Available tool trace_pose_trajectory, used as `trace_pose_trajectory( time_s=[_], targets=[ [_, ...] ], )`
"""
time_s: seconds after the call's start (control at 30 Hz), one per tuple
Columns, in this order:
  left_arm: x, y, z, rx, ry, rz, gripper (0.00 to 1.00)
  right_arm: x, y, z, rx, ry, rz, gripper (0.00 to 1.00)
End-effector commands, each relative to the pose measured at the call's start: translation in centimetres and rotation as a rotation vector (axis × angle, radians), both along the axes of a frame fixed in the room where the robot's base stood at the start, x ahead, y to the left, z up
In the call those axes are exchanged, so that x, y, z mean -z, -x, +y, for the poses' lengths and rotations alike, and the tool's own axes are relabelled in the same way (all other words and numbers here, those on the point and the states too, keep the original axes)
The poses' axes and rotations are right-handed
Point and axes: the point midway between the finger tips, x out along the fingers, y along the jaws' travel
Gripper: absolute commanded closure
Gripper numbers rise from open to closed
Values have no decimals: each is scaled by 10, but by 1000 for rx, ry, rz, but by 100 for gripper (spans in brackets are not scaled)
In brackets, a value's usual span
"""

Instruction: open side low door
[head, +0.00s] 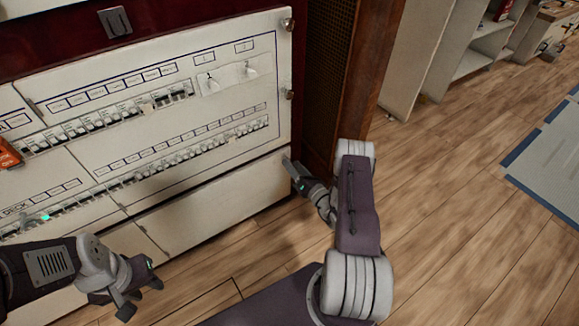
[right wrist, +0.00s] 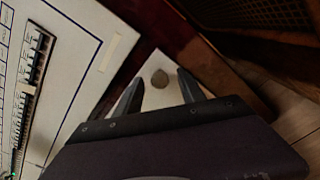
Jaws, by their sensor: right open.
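The side low door (head: 205,219) is the plain cream panel at the bottom right of the breaker cabinet, and it looks closed. My right gripper (head: 295,172) is at its upper right corner. In the right wrist view the gripper (right wrist: 160,88) is open, and a round, dull metal knob (right wrist: 160,78) shows between its fingers on a pale surface. I cannot tell whether the fingers touch it. The knob is hidden behind my gripper in the head view. My left gripper (head: 140,292) is open and empty, low in front of the cabinet at the left.
Breaker rows (head: 180,155) fill the panel above the low door. Two similar round knobs (head: 289,94) are on the upper panel's right edge. A dark wooden pillar (head: 352,80) stands just right of the cabinet. The wooden floor (head: 450,220) is clear to the right.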

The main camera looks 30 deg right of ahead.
Motion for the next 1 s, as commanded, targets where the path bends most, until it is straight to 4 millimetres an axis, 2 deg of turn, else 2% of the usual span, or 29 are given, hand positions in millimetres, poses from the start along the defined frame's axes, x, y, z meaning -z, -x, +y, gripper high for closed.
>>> trace_pose_trajectory(
  time_s=[0.03,0.2,0.47,0.63,1.0],
  targets=[
    [11,0,0,0,0,0,64,4,-9,2,-3,3,-4,53],
    [18,0,0,0,0,0,64,2,-26,2,-1,1,-1,53],
    [17,0,0,0,0,0,64,-1,-29,2,0,0,0,53],
    [17,0,0,0,0,0,64,-1,-28,2,0,0,0,98],
    [17,0,0,0,0,0,64,0,-28,3,-1,0,1,100]
  ],
)
